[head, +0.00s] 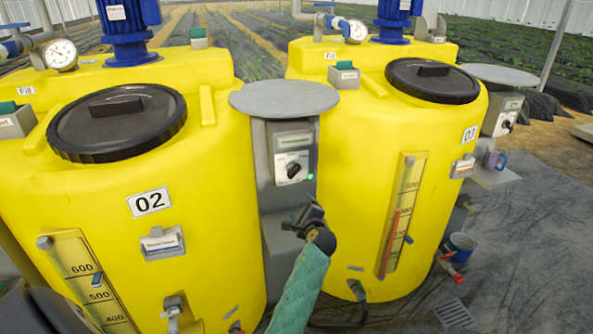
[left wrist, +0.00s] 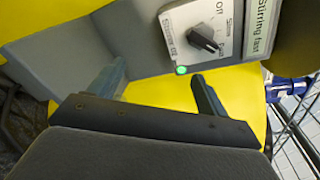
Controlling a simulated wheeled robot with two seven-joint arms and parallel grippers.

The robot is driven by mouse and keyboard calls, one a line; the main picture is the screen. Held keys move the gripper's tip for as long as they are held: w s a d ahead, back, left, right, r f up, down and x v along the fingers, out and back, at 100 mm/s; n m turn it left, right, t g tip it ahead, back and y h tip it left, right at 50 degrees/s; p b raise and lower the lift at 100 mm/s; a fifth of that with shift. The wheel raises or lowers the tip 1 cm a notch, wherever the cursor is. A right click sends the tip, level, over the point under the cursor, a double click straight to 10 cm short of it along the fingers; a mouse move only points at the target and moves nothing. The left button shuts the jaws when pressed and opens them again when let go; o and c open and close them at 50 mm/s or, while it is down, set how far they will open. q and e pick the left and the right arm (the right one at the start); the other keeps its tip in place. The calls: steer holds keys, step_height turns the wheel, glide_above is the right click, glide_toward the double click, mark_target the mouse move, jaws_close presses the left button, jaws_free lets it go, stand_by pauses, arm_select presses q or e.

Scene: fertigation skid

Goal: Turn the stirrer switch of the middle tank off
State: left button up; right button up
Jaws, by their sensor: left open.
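The stirrer switch is a black knob (head: 293,171) on a white plate, on a grey box between yellow tank 02 (head: 225,200) and yellow tank 03 (head: 345,190). In the left wrist view the knob (left wrist: 203,40) sits on its plate marked Off, Slow and Fast, with its pointer seeming to lie toward Fast. A green lamp (left wrist: 182,70) is lit at the plate's corner, and the label beside it (left wrist: 262,35) reads "Stirring fast". My left gripper (head: 312,212) is open and empty, below the switch and apart from it. My right gripper is not in view.
A round grey plate (head: 284,97) overhangs the switch box. Another switch box (head: 503,122) stands right of tank 03.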

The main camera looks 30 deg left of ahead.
mark_target(296, 174)
arm_select(q)
steer(key=w+a+r+m+p, duration=0.1)
steer(key=w+a+r, duration=0.1)
steer(key=w, duration=0.1)
steer(key=w+a+r+y+p, duration=0.1)
steer(key=w+a+r, duration=0.1)
steer(key=w+a+r+m+p, duration=0.1)
steer(key=w+a, duration=0.2)
steer(key=shift+w+r+m+t, duration=0.3)
steer(key=shift+w+r+t, duration=0.05)
steer(key=shift+r+t, duration=0.05)
steer(key=shift+x, duration=0.75)
steer(key=shift+f, duration=0.1)
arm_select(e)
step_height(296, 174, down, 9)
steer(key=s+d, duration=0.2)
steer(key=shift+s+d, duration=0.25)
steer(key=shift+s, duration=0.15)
arm_select(q)
steer(key=shift+s, duration=0.1)
steer(key=shift+c, duration=0.3)
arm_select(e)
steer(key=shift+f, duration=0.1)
arm_select(q)
steer(key=c, duration=0.9)
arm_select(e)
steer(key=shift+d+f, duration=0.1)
